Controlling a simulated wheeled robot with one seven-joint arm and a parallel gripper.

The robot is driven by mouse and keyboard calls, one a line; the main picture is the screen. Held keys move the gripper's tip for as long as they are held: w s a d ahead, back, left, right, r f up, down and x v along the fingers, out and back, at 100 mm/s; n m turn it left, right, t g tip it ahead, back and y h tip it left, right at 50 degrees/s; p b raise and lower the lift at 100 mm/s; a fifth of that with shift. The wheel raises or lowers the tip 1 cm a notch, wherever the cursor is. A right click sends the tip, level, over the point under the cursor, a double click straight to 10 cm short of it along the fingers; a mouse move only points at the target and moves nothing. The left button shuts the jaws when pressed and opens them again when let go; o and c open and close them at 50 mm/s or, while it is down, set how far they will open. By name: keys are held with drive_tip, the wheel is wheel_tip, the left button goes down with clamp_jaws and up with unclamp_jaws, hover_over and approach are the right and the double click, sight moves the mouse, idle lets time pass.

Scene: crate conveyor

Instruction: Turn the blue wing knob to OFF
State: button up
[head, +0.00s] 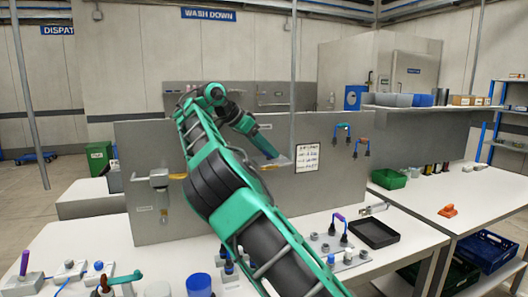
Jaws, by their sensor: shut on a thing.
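My arm reaches up from the bottom and bends down to the right, to the front of the grey upright panel (225,150). My gripper (277,157) is at the panel, beside a pale grey fitting and an orange handle (268,167). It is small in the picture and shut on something. I cannot clearly make out the blue wing knob; at the jaws it is hidden or too small to tell apart from my gripper. Its OFF mark and its angle cannot be read.
A white notice (307,157) hangs just right of my gripper. Hooked fittings (343,133) are farther right. Another grey fitting (159,180) is on the panel's left. A black tray (373,233), a blue cup (199,285) and several small fixtures stand on the white table below.

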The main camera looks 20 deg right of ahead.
drive_tip(key=shift+o, duration=0.2)
drive_tip(key=shift+w+a+r, duration=0.1)
drive_tip(key=shift+w+r, duration=0.05)
drive_tip(key=o, duration=1)
drive_tip(key=v, duration=1)
drive_tip(key=shift+w+a+r, duration=0.15)
drive_tip(key=shift+a+r, duration=0.1)
drive_tip(key=shift+r, duration=0.1)
